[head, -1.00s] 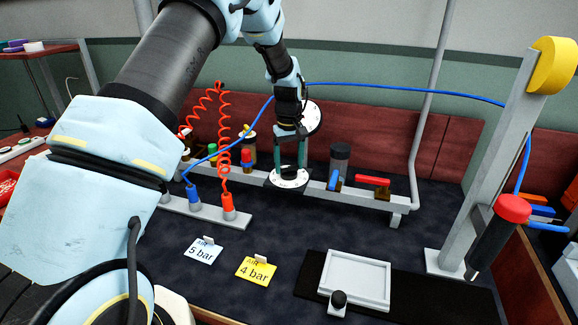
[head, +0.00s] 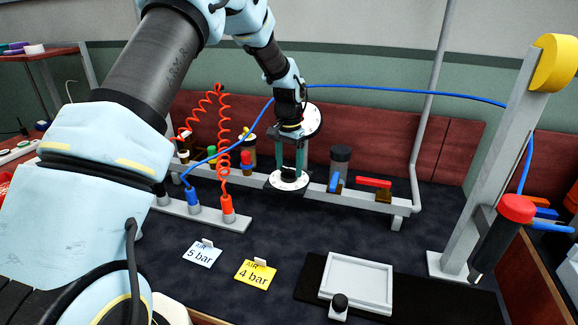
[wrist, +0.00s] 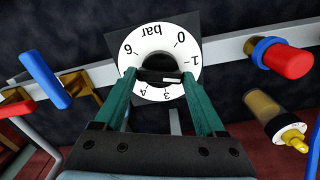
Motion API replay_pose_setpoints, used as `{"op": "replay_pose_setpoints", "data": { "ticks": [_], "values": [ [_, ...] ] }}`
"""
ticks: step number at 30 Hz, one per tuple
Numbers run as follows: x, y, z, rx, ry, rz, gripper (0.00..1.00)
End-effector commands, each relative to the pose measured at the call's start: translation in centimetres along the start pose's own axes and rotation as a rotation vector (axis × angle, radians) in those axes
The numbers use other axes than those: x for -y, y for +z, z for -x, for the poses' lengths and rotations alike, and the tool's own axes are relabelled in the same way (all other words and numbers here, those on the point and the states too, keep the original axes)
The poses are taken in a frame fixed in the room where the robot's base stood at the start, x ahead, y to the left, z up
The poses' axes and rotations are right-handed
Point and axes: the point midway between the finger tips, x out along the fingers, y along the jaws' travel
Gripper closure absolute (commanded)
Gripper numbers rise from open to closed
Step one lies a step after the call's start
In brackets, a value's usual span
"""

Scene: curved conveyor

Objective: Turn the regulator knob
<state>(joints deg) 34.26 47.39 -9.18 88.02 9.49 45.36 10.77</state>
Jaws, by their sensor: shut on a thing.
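The regulator's white dial (head: 288,184) faces up on the grey rail, with numbers and "bar" in the wrist view (wrist: 148,91). The black knob (wrist: 158,67) stands at the dial's centre; it also shows in the head view (head: 289,174). A dark bar with a pale mark lies across the knob in the wrist view. My gripper (wrist: 160,76) points down over the dial, its two green fingers shut on the knob's sides. It shows in the head view (head: 289,168). Part of the dial's scale is hidden behind the knob and fingers.
A blue-handled valve (head: 334,181) and a red-handled valve (head: 374,183) sit right of the dial. Red coiled hoses (head: 222,150) rise at left. A yellow "4 bar" card (head: 255,274), a white "5 bar" card (head: 201,253) and a grey tray (head: 341,300) lie in front.

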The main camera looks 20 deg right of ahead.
Motion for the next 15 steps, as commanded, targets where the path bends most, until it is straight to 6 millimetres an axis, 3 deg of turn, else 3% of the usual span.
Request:
{"op": "replay_pose_setpoints", "data": {
  "ticks": [15],
  "values": [
    [0.07, -0.05, 0.12, -0.002, -0.001, -0.379, 0.83]
  ]
}}
